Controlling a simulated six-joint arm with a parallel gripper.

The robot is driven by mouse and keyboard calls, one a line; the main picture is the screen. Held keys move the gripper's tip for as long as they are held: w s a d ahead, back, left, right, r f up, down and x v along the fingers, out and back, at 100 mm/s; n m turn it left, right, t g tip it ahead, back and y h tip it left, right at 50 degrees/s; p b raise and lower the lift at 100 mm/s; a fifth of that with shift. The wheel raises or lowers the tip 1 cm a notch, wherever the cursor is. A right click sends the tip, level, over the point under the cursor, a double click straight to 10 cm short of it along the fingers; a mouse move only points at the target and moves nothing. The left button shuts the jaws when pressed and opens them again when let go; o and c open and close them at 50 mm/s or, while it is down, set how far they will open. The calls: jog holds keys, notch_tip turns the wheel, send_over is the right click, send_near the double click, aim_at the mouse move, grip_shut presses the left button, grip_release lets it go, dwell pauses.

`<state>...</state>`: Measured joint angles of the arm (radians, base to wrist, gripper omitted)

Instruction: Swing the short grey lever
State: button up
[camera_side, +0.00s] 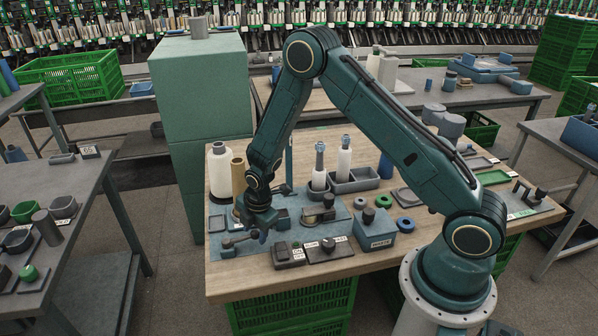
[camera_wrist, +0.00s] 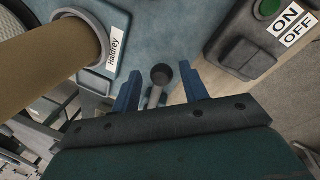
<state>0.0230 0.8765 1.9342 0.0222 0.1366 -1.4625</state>
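The short grey lever (camera_side: 234,241) lies at the front left of the bench, on a grey-blue plate. In the wrist view its round dark knob (camera_wrist: 161,75) and short rod show between my fingers. My gripper (camera_side: 260,236) points down just at the lever's right end in the side view. In the wrist view my gripper (camera_wrist: 161,90) has its two blue fingers wide apart, one on each side of the lever, with gaps on both sides. Whether the knob is level with the fingertips I cannot tell.
A switch box (camera_wrist: 255,40) labelled ON and OFF stands right of my fingers in the wrist view. In the side view, white cones (camera_side: 344,160) and a blue box (camera_side: 375,232) stand farther right.

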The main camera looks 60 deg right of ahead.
jog(key=shift+r, duration=0.1)
dwell(0.3)
notch_tip(320, 180, up, 13)
jog(key=s, duration=0.2)
jog(key=shift+s+a+r, duration=0.2)
jog(key=shift+s, duration=0.15)
dwell(0.4)
jog(key=s+r+m+t, duration=0.2)
jog(key=s+r+m, duration=0.7)
jog(key=r, duration=0.7)
jog(key=s+r+m, duration=0.3)
jog(key=s, duration=0.5)
jog(key=s+a+r+m+t, duration=0.1)
jog(key=s+r+m, duration=0.2)
jog(key=s, duration=0.6)
jog(key=shift+s+a+m, duration=0.15)
jog(key=shift+m, duration=0.55)
